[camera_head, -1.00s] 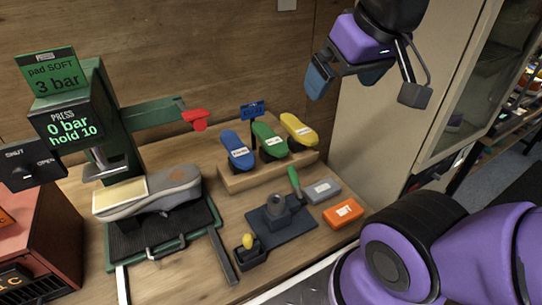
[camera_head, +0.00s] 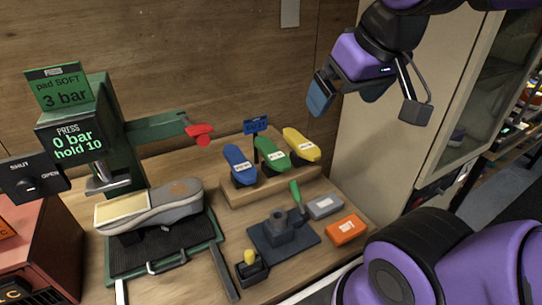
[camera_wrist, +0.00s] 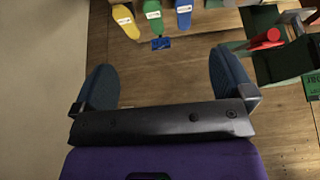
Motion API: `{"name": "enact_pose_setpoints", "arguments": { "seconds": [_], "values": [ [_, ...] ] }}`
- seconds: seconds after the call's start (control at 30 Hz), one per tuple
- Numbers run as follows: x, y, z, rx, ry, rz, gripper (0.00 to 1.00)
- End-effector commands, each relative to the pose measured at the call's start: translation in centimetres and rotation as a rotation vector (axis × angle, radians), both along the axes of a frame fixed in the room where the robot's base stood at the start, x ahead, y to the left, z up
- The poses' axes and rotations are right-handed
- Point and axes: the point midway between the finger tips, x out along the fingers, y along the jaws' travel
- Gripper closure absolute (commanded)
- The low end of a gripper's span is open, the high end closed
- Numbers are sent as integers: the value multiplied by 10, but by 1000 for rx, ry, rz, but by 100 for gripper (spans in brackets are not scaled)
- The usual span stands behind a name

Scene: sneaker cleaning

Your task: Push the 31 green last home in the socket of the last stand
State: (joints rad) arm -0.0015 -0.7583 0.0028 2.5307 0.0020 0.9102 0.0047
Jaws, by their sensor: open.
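The green last (camera_head: 272,153) stands in the middle of a wooden rack, between the blue last (camera_head: 240,165) and the yellow last (camera_head: 301,145). It also shows in the wrist view (camera_wrist: 152,14). The last stand (camera_head: 280,232) is a dark post with a socket on a flat base, with a green-handled lever (camera_head: 295,193) at its back right. No last is on the stand. My gripper (camera_head: 343,97) is open and empty, high up to the right of the rack and apart from everything. Its two blue fingers are wide apart in the wrist view (camera_wrist: 163,92).
The green press (camera_head: 110,135) with a red-ended arm (camera_head: 199,132) stands at left, a grey sneaker (camera_head: 150,207) under it. A blue sign (camera_head: 256,125) rises behind the rack. Grey (camera_head: 325,206) and orange (camera_head: 346,227) blocks lie right of the stand; a yellow-knobbed box (camera_head: 250,268) is in front.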

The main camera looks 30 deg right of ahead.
Motion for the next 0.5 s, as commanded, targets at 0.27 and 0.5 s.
{"name": "enact_pose_setpoints", "arguments": {
  "seconds": [0.27,0.5],
  "values": [
    [48,-3,-1,-21,69,-8,0],
    [111,-9,-14,-39,148,-12,0]
  ]
}}
